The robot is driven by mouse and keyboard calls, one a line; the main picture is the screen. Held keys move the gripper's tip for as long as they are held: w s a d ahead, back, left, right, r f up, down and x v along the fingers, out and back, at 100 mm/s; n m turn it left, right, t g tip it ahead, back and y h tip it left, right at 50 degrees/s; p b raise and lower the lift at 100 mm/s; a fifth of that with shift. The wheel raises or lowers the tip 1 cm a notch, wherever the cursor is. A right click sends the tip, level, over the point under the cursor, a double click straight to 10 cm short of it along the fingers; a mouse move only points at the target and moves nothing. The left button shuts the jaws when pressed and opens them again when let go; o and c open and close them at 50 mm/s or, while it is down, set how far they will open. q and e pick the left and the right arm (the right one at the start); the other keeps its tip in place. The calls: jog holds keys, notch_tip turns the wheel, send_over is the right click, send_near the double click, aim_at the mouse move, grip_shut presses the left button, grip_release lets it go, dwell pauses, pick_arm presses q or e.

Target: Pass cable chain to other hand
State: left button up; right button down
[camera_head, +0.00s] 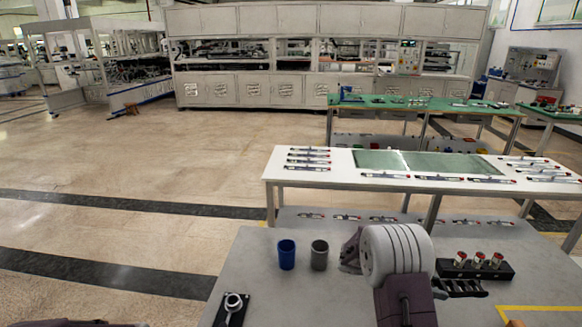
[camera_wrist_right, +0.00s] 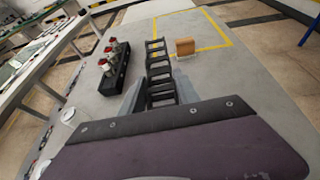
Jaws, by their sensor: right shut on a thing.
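The cable chain (camera_wrist_right: 158,70) is a black ladder-like strip of open links. In the right wrist view it runs outward from between the two grey fingers of my right gripper (camera_wrist_right: 160,92), which is shut on it. In the head view part of the chain (camera_head: 464,287) shows just right of my right wrist, low over or on the grey table; the picture does not settle which. My right arm hides the fingers and the near end of the chain there. My left gripper is out of view.
On the grey table (camera_head: 262,258) stand a blue cup (camera_head: 287,254), a grey cup (camera_head: 319,255), a black fixture (camera_head: 232,308) and a black block with red-topped cylinders (camera_head: 475,265). A white bench (camera_head: 330,177) stands behind.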

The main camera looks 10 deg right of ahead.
jog(key=w+a+n+t+p, duration=0.2)
jog(key=w+a+n+t, duration=0.1)
jog(key=a, duration=0.5)
jog(key=w+a+n+t+p, duration=0.1)
jog(key=w+a+n+t, duration=0.15)
jog(key=a, duration=0.55)
jog(key=s+a+f+n+t+y+p, duration=0.1)
jog(key=a+n+t, duration=0.1)
jog(key=a, duration=0.2)
jog(key=s+a+f+n+t+y+p, duration=0.1)
jog(key=s+a+n+t, duration=0.1)
jog(key=a, duration=0.2)
jog(key=s+a+f+n+t+p, duration=0.1)
jog(key=a+f+n+t, duration=0.1)
jog(key=a, duration=0.3)
jog(key=shift+s+t+y, duration=0.15)
jog(key=shift+t+y, duration=0.25)
jog(key=shift+t, duration=0.05)
jog(key=shift+s+d+f+m, duration=0.25)
jog(key=shift+s+d+f, duration=0.25)
jog(key=shift+s+f, duration=0.35)
jog(key=shift+g, duration=0.4)
jog(key=shift+a+r, duration=0.1)
